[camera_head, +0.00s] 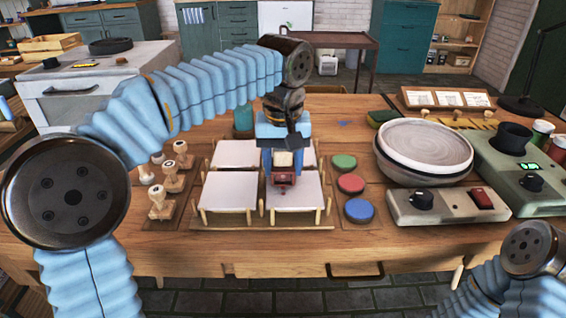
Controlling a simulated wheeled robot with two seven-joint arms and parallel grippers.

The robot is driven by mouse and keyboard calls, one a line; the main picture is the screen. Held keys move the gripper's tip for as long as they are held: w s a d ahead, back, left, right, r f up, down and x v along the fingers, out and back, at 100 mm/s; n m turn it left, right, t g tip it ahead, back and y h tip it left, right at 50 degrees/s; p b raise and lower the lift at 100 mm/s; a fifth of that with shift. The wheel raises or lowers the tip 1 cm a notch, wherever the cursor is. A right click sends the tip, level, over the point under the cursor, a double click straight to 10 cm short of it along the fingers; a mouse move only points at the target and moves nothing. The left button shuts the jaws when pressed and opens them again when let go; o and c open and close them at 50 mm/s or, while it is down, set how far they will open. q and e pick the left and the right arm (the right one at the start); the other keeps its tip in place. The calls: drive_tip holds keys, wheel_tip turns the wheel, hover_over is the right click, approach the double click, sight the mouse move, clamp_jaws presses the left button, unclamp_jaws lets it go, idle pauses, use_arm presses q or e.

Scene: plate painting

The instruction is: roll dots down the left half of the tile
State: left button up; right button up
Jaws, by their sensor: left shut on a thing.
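My left gripper (283,160) is shut on a small roller (284,179) with a cream top and a dark red lower part. It points down over the front right one of several white square tiles. This tile (304,198) lies on wooden pegs, and the roller is near its left-centre part. Whether the roller touches the tile is hard to tell. The front left tile (230,191) and back left tile (235,154) are plain white. The back right tile is mostly hidden behind my gripper. My right gripper is out of view.
Green (344,162), red (350,184) and blue (359,211) pads stand right of the tiles. Wooden stamps (162,203) stand left of them. A round wheel (424,150) and a grey control box (447,204) fill the right side. The front table strip is clear.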

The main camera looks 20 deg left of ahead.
use_arm(q)
drive_tip(key=shift+w, duration=0.25)
drive_tip(key=shift+r, duration=3.5)
